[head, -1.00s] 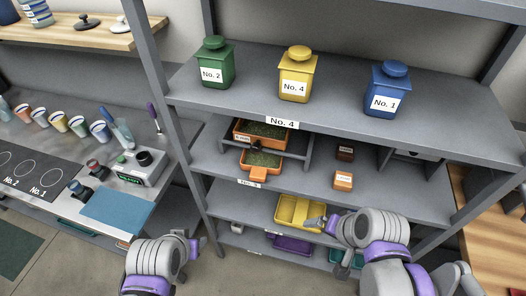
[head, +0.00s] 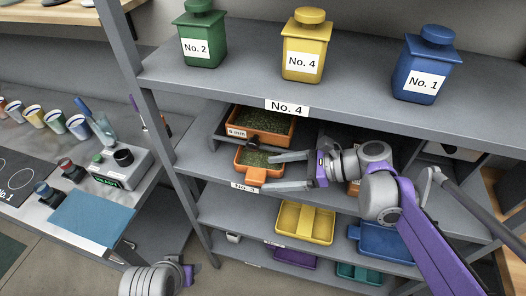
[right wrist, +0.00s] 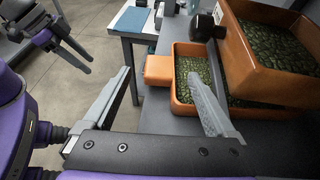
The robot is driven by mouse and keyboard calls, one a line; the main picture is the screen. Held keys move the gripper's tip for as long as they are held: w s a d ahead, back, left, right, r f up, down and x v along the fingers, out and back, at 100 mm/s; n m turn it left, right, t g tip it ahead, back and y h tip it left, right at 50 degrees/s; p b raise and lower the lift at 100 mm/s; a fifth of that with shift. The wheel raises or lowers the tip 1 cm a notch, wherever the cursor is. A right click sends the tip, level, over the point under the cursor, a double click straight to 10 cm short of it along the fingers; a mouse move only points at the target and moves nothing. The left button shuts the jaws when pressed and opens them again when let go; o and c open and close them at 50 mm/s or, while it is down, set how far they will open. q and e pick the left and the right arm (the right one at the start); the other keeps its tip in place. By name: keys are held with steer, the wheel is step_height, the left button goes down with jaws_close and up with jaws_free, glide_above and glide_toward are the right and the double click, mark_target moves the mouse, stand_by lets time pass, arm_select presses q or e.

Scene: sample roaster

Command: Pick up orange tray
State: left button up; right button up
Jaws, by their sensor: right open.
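A small orange tray (head: 253,174) with green beans sits on the shelf labelled No. 3, its orange handle towards the shelf's front. In the right wrist view the tray (right wrist: 158,70) shows beyond the fingers, its handle between them in the picture. My right gripper (head: 272,172) is open and empty, just right of the handle in the head view. In the right wrist view its fingers (right wrist: 162,78) are spread. I cannot tell whether a finger touches the tray. My left gripper (head: 187,275) is low at the bottom, away from the shelf; it also shows in the right wrist view (right wrist: 78,55).
A larger orange bin (head: 228,133) of beans stands above and behind the tray, with a dark knob at its front. Yellow (head: 304,222) and blue (head: 383,241) trays lie on the shelf below. Canisters stand on the top shelf. The shelf post (head: 180,180) is to the left.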

mark_target(258, 174)
steer(key=x, duration=0.5)
steer(key=shift+w+a+f, duration=0.1)
steer(key=shift+a, duration=0.2)
steer(key=shift+c, duration=0.2)
jaws_close()
